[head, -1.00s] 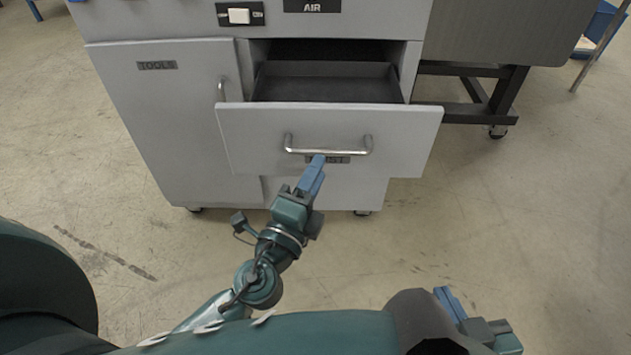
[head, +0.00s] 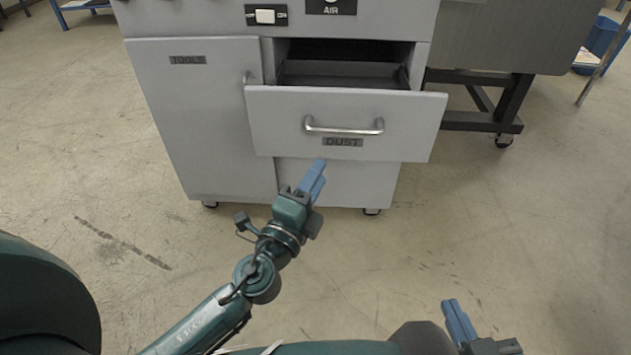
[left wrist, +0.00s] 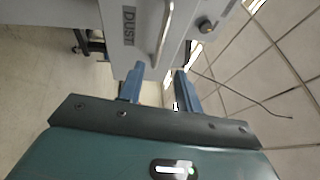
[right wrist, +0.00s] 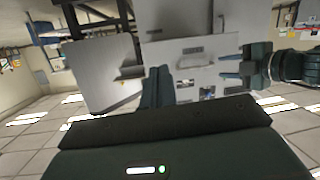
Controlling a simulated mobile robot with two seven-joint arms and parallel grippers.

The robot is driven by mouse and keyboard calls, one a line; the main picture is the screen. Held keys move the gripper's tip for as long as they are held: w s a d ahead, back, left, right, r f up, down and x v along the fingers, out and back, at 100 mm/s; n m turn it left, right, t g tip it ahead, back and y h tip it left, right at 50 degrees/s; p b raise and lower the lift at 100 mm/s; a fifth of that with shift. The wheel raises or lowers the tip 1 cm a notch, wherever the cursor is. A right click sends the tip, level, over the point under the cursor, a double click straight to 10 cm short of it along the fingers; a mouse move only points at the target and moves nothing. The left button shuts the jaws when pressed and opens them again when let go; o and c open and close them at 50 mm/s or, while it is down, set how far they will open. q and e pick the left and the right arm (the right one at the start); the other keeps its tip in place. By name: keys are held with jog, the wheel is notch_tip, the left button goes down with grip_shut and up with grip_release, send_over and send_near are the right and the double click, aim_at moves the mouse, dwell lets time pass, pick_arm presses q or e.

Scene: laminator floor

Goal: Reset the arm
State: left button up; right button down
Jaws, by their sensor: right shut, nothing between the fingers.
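The grey drawer (head: 270,125) labelled DUST stands pulled open in the cabinet, with a bent metal handle (head: 345,131) on its front. My left gripper (head: 316,172) is in front of and below the handle, apart from it. In the left wrist view its two blue fingers (left wrist: 158,86) are spread with nothing between them, and the handle (left wrist: 163,35) shows ahead of them. My right gripper (head: 455,308) is low at the right, well away from the cabinet. Its blue fingers (right wrist: 157,84) are together and empty in the right wrist view.
The cabinet has a shut TOOLS door (head: 195,115), a white switch (head: 265,17) and an AIR panel (head: 331,6). A dark wheeled frame (head: 480,120) stands to its right. The floor (head: 520,230) in front and at right is clear.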

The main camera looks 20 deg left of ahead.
dwell(0.4)
